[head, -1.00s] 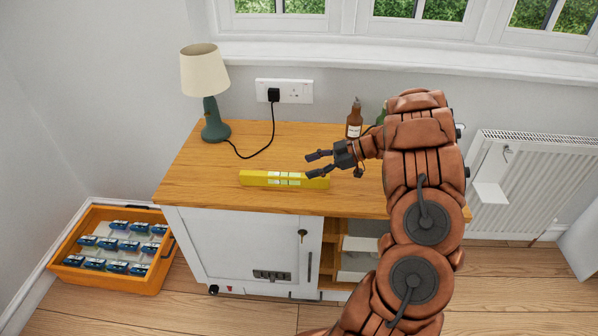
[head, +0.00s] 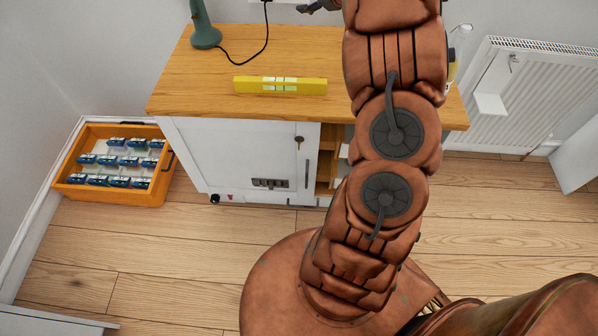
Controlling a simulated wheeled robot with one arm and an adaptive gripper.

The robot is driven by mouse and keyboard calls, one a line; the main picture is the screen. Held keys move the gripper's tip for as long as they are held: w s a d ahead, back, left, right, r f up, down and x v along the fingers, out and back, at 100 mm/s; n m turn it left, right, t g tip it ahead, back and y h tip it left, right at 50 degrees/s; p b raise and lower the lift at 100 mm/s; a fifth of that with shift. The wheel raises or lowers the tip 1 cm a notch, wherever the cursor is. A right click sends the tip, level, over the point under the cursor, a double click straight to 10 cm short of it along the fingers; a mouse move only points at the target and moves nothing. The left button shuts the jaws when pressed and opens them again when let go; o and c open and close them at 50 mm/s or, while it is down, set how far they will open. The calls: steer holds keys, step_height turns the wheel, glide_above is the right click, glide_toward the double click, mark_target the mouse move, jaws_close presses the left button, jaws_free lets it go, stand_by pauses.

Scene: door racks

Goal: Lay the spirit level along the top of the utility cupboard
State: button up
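The yellow spirit level (head: 280,86) lies on the wooden top of the white utility cupboard (head: 180,76), near its front edge and roughly parallel to it. Nothing is holding it. My gripper (head: 312,6) shows only in part at the top edge of the head view, beyond the level and apart from it. The rest of it is cut off, so I cannot tell how far its fingers are parted.
A green lamp base (head: 203,28) stands at the back left of the top, its dark cord running to the wall. An orange crate (head: 113,201) of blue items sits on the floor at left. A radiator (head: 540,90) is at right.

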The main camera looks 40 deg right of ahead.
step_height(320, 180, up, 9)
steer(key=m+h, duration=0.3)
steer(key=h, duration=0.3)
steer(key=s+a+r+m+g+h, duration=0.2)
steer(key=s+r+m+h, duration=0.1)
steer(key=s+m, duration=0.15)
steer(key=s+a+f+g+y, duration=0.2)
steer(key=s+a+f+g, duration=0.2)
steer(key=s+a, duration=0.7)
steer(key=s+a+f+m+g+y, duration=0.1)
steer(key=s+a+f+g+y, duration=0.2)
steer(key=s+a, duration=0.9)
steer(key=s+a+f+g+y, duration=0.2)
steer(key=s+a+f+g, duration=0.3)
steer(key=s+a+f, duration=0.3)
steer(key=s+a, duration=0.4)
steer(key=s, duration=0.5)
steer(key=shift+s+a+m, duration=0.15)
steer(key=shift+a+m, duration=0.05)
steer(key=shift+m, duration=0.15)
